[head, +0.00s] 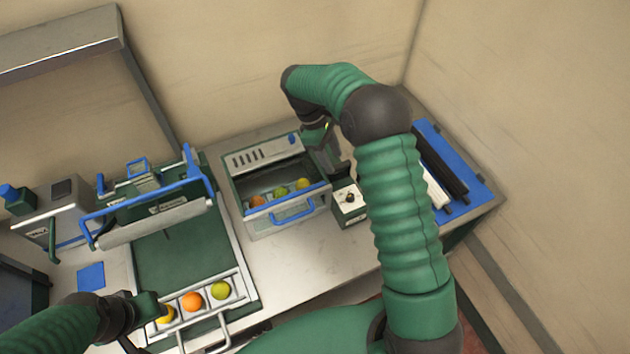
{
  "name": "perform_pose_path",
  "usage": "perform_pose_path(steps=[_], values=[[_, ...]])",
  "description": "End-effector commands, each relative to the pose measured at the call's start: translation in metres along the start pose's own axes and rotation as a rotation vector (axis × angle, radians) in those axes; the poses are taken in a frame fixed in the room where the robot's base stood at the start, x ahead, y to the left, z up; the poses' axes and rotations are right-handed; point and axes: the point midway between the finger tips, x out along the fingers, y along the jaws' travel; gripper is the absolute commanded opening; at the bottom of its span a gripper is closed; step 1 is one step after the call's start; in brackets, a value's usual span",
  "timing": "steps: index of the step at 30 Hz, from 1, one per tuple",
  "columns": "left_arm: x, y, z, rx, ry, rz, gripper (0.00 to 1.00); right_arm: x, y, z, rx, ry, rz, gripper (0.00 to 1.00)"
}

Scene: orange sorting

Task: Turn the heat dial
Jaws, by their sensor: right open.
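A metal box (262,225) with a blue handle stands on the bench and holds several fruits. A blue knob (292,139) is at the right end of its slotted top panel. A small box with a dark knob (349,198) stands just to its right; no label tells which knob is the heat dial. My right gripper (325,158) is open and reaches down by the metal box's right side, behind the small box; its fingertips are partly hidden. My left gripper (158,309) is at the lower left by a yellow fruit (166,314); its fingers are unclear.
A tray (243,285) at the front left holds an orange fruit (192,301) and a green fruit (220,290). A blue-handled press (150,215) stands behind it. A blue mat (474,190) with black and white bars lies at right. Walls close off the back.

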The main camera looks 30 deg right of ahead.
Motion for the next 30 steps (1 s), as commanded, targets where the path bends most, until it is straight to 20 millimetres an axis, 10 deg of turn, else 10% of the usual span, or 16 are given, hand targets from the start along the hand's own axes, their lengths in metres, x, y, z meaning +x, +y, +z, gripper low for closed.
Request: perform_pose_path(steps=[7, 21, 30], values=[[-0.007, 0.0, -0.002, 0.001, -0.001, 0.0, 0.36, 0.017, 0.008, 0.006, -0.017, -0.027, -0.011, 0.47], [-0.04, 0.0, -0.009, 0.001, 0.0, 0.0, 0.36, 0.134, 0.006, 0.008, -0.016, -0.026, -0.013, 0.47], [-0.046, 0.0, -0.011, 0.001, 0.0, 0.0, 0.36, 0.169, 0.006, 0.007, -0.015, -0.022, -0.009, 0.47]])
